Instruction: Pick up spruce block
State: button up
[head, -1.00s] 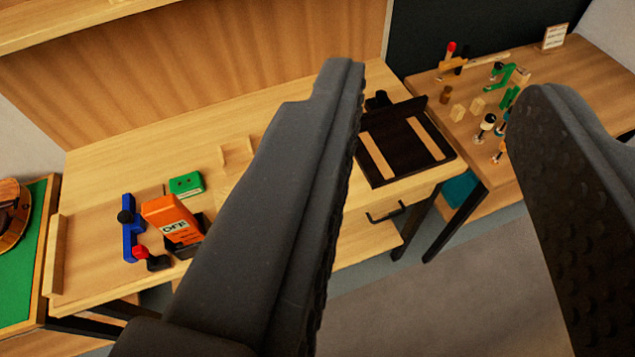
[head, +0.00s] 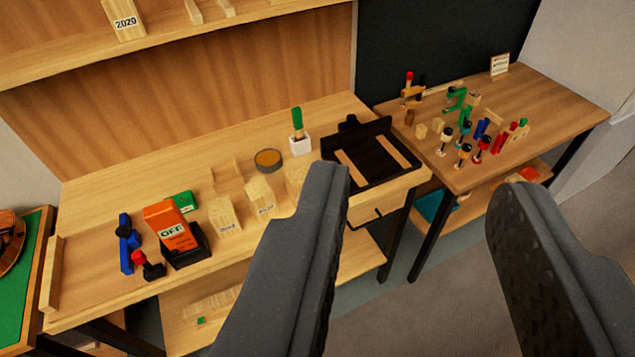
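Several pale wooden blocks stand in a row on the workbench. The left block (head: 224,215) and the middle block (head: 261,199) carry small labels too blurred to read. Another pale block (head: 295,178) stands beside them, partly hidden behind my left finger. I cannot tell which of them is the spruce block. My gripper (head: 422,185) is open and empty, with its two dark fingers wide apart in the foreground. It hangs in front of and above the bench, clear of the blocks.
An orange box (head: 170,228) sits in a black holder, near a blue clamp (head: 126,245) and a green box (head: 183,201). A round tin (head: 268,160), a white pot (head: 300,145) and a dark tray (head: 372,160) are further right. Clamps crowd the right table (head: 560,105).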

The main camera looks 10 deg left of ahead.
aim_at(295, 179)
jog(key=z, duration=0.05)
jog(key=i, duration=1.25)
jog(key=u, duration=0.65)
